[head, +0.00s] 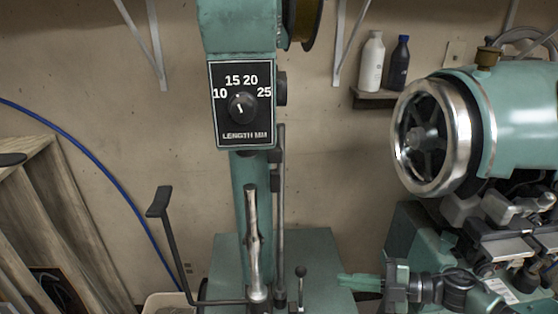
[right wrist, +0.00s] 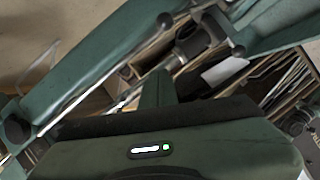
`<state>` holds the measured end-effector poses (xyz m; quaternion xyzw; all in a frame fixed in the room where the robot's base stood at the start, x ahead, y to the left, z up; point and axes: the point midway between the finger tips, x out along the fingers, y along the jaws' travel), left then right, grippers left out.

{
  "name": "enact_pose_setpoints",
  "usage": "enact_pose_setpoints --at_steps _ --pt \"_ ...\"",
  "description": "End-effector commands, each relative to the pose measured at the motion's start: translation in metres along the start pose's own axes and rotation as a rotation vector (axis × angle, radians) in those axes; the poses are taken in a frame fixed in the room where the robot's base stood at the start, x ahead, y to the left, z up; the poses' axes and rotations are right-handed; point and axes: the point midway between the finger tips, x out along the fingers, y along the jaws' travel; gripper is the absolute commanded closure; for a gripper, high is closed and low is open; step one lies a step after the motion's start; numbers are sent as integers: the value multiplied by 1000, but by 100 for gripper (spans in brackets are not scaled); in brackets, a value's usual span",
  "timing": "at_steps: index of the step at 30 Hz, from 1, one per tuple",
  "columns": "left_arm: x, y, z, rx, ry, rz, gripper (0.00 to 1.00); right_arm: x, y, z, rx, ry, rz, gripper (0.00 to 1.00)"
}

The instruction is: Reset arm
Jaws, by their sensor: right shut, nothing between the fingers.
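The green sole stitcher (head: 243,190) stands in the middle of the head view. Its black dial plate (head: 240,105) reads LENGTH MM, and the knob's white mark points up and slightly left, between 10 and 15. A polished metal lever (head: 252,230) stands nearly upright in front of the column. A bent dark arm with a flat pad (head: 159,201) rises at the left. My right gripper (head: 345,281) reaches in from the right, low beside the column; its green fingers are shut and empty, pointing left, apart from the levers. My left gripper is out of view.
A large green machine with a chrome handwheel (head: 430,137) fills the right side. A white bottle (head: 372,62) and a dark bottle (head: 398,64) stand on a wall shelf. A wooden rack (head: 65,215) and a blue hose (head: 110,167) are at the left.

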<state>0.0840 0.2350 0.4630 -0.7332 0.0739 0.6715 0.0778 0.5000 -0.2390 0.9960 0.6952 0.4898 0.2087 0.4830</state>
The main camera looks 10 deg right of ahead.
Motion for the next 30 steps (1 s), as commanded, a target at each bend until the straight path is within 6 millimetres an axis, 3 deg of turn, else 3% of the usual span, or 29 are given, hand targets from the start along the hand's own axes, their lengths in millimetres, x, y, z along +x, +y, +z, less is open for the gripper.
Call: enact_pose_setpoints --at_steps 7,12,14,19,24,30 --pt "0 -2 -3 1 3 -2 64 53 16 -3 164 -206 277 100" --pt "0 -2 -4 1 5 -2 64 58 8 6 438 -499 473 100" --pt "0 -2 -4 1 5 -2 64 51 -4 8 553 -610 509 100" --pt "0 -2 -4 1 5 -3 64 21 -65 -6 902 -918 515 100" --pt "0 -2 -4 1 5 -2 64 -5 -119 -37 1149 -1119 433 100" --pt "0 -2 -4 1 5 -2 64 -25 -162 -77 1343 -1260 324 100"
